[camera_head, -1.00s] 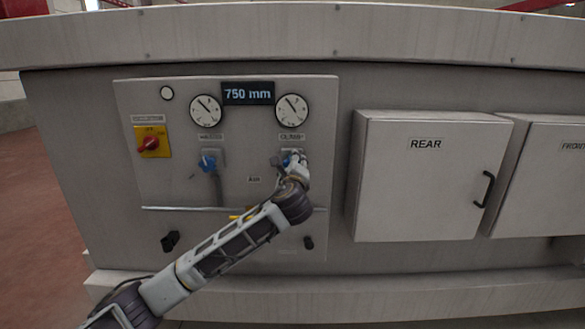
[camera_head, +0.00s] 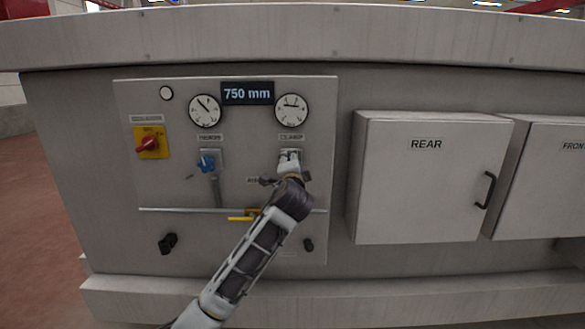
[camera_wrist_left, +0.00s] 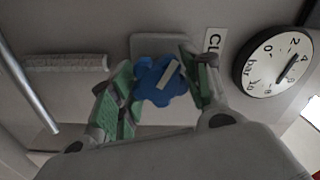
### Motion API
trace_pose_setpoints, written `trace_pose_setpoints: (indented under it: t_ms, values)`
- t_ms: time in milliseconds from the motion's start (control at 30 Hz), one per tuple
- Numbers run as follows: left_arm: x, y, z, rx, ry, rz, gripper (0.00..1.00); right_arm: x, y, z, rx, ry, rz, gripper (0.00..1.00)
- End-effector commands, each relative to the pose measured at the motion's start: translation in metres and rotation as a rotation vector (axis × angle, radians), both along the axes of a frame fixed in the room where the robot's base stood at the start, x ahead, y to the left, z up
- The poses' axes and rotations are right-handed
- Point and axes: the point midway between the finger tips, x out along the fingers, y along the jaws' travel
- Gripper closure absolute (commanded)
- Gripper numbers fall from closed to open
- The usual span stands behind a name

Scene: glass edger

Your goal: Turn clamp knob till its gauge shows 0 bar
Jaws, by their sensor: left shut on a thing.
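The blue clamp knob (camera_wrist_left: 160,80) sits between the two green-padded fingers of my left gripper (camera_wrist_left: 157,88) in the left wrist view. The fingers are shut on its sides. In the head view my left gripper (camera_head: 289,160) is at the plate under the CLAMP label and hides the knob. The white clamp gauge (camera_head: 291,109) is above it, with its needle lying nearly level. The gauge also shows at right in the left wrist view (camera_wrist_left: 273,62), marked "bar"; its exact reading is hard to tell. My right gripper is not in view.
A second blue knob (camera_head: 206,163) is to the left, below its own gauge (camera_head: 205,110). A red switch on yellow (camera_head: 150,143) is farther left. A yellow lever (camera_head: 242,218) and a rail cross below. The REAR box (camera_head: 425,190) juts out at right.

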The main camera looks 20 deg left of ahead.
Motion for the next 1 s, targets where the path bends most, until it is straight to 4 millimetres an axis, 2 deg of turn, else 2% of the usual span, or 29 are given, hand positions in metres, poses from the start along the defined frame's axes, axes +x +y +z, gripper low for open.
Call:
trace_pose_setpoints:
  t_ms: [400, 1000]
  values:
    - [0.000, 0.000, -0.003, -0.385, -0.104, 0.001, 0.77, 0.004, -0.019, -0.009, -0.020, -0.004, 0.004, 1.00]
    - [0.000, 0.000, -0.002, -0.868, -0.242, 0.002, 0.77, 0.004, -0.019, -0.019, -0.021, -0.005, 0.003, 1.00]
